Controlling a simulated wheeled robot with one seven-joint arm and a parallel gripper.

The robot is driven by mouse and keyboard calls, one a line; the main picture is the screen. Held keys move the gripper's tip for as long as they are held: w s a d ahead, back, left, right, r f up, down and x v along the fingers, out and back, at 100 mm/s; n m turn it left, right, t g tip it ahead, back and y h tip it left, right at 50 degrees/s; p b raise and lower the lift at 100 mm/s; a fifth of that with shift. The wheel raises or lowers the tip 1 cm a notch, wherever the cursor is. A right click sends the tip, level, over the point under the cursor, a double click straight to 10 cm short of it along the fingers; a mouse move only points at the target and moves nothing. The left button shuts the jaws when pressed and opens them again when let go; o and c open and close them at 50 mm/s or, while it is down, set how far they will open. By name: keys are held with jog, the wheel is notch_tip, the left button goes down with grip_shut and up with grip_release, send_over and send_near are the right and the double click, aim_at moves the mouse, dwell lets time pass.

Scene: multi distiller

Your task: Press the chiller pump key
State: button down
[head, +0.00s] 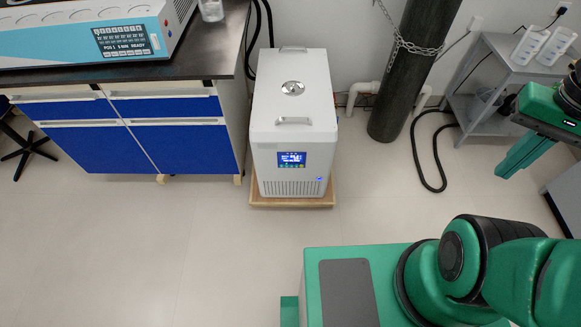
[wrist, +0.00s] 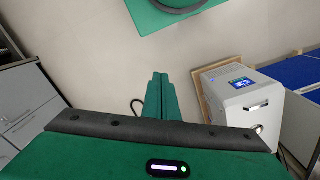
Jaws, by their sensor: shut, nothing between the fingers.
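The chiller (head: 267,100) is a white box on a low wooden base (head: 291,202) on the floor, in the upper middle of the head view. Its front has a small lit blue control panel (head: 291,159) with keys too small to read, and a blue light at lower right. The chiller also shows in the wrist view (wrist: 221,107), right of the fingers, with its panel (wrist: 243,85) lit. My gripper (head: 507,170) is green, at the right of the head view, well apart from the chiller. Its fingers (wrist: 158,80) are shut together and empty.
A bench with blue drawers (head: 175,133) and a benchtop device (head: 85,35) stands left of the chiller. A dark chained cylinder (head: 412,70) and a grey cart (head: 478,95) stand to its right. The floor before the chiller is clear.

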jog(key=w+a+f+n+t, duration=0.1)
jog(key=w+f+n, duration=0.25)
jog(key=w, duration=0.45)
jog(key=w+a+f+n+t, duration=0.1)
jog(key=w+a+f+n, duration=0.2)
jog(key=w, duration=0.5)
jog(key=w+a+f+n+t, duration=0.2)
jog(key=w+a+f+n, duration=0.5)
jog(key=w+f, duration=0.45)
jog(key=w+a+f+n+y, duration=0.1)
jog(key=w+a+f+n, duration=0.1)
jog(key=a+f, duration=0.5)
jog(key=w+a+f+n+y, duration=0.1)
jog(key=w+a+f+n, duration=0.15)
jog(key=a+f, duration=0.4)
jog(key=s+a+f+n+t+y, duration=0.1)
jog(key=s+a+f+n, duration=0.1)
jog(key=a+f, duration=0.3)
jog(key=s+a+f+n+t+y, duration=0.1)
jog(key=s+a+f+n, duration=0.1)
jog(key=a+f, duration=0.4)
notch_tip(320, 180, down, 2)
jog(key=shift+s+f+n, duration=0.25)
jog(key=shift+s+n, duration=0.05)
jog(key=shift+s, duration=0.1)
jog(key=shift+a, duration=0.15)
